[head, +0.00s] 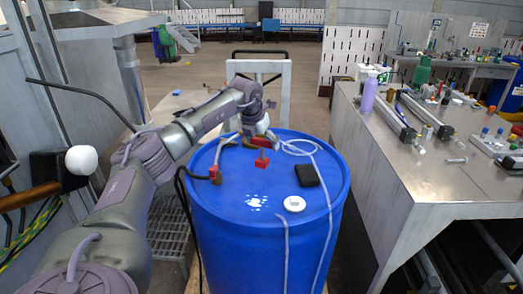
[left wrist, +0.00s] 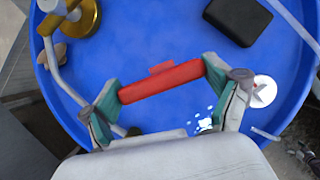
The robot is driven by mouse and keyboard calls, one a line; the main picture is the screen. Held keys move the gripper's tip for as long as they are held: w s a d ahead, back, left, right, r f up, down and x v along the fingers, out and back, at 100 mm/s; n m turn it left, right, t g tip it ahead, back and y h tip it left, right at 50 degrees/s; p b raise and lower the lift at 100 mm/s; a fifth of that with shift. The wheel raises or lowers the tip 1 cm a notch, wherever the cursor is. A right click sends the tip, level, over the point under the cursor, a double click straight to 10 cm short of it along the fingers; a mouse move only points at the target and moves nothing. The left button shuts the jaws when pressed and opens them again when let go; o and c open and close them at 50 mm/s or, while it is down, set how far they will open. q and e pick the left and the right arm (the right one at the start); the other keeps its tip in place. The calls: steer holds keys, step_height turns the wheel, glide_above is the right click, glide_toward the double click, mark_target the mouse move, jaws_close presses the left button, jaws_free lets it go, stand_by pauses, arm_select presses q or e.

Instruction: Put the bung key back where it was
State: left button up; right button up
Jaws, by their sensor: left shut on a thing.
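The red bung key (head: 261,160) is above the top of the blue drum (head: 230,200). Its red handle bar (left wrist: 160,82) lies across between the two fingers of my left gripper (left wrist: 163,83) in the left wrist view. My left gripper (head: 262,138) is shut on it. The key's shaft points down in the head view; whether its lower end touches the lid cannot be told. A white round cap (head: 294,203) lies on the lid, and it also shows in the left wrist view (left wrist: 264,91). My right gripper is not in view.
A black block (head: 307,173) and pale tubing (head: 318,150) lie on the drum. A metal bench (head: 425,165) with a purple bottle (head: 369,92) stands at right. Small wet-looking spots (head: 256,202) show on the lid.

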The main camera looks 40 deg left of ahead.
mark_target(261, 160)
arm_select(q)
steer(key=shift+s+f+p, duration=0.25)
steer(key=shift+f+p, duration=0.2)
steer(key=shift+f, duration=0.2)
step_height(261, 160, down, 2)
steer(key=shift+f+p, duration=0.1)
steer(key=shift+p, duration=0.35)
steer(key=shift+w+a+f, duration=0.1)
steer(key=shift+f, duration=0.15)
steer(key=o, duration=1.3)
steer(key=shift+f, duration=0.15)
steer(key=shift+o, duration=1)
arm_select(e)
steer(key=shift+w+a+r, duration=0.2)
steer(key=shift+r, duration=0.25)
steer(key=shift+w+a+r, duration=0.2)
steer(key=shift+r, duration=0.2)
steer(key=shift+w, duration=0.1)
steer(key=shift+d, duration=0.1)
